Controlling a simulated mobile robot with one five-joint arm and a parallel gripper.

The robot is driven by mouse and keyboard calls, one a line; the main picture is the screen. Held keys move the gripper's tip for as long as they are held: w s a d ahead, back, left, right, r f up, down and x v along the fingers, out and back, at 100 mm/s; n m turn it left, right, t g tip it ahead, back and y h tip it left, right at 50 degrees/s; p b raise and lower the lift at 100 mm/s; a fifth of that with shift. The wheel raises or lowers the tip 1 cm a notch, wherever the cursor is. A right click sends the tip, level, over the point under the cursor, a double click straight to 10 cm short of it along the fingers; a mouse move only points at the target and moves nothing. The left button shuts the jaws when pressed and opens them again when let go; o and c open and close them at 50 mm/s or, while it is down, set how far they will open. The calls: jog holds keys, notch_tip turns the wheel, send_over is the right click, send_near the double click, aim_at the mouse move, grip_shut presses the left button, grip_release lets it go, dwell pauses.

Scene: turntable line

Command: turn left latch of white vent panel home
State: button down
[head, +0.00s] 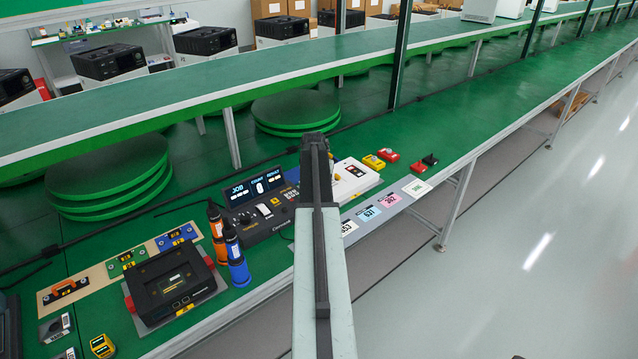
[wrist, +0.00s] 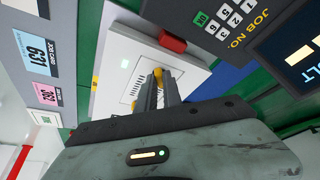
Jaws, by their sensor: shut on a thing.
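The white vent panel (head: 368,184) lies on the green bench, partly hidden behind my arm in the head view. In the wrist view the panel (wrist: 118,62) fills the upper middle, with dark vent slots beside my fingers. My gripper (wrist: 159,82) is over the panel, its two fingers closed around a small yellow latch (wrist: 158,71). The latch's exact angle is mostly hidden by the fingers. Another bit of yellow (wrist: 95,82) shows at the panel's left edge in the wrist view. My fingertips are hidden in the head view.
A red block (wrist: 172,43) sits at the panel's edge close to my fingers. A dark job console (head: 262,208) stands left of the panel. Job cards (head: 387,201) lie along the front edge. Yellow and red blocks (head: 388,155) stand right. Blue and orange bottles (head: 236,258) stand further left.

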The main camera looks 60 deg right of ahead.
jog(key=c, duration=1.5)
grip_release()
jog(key=p+v, duration=0.7)
jog(key=shift+a+r, duration=0.15)
jog(key=shift+r, duration=0.2)
jog(key=shift+w, duration=0.1)
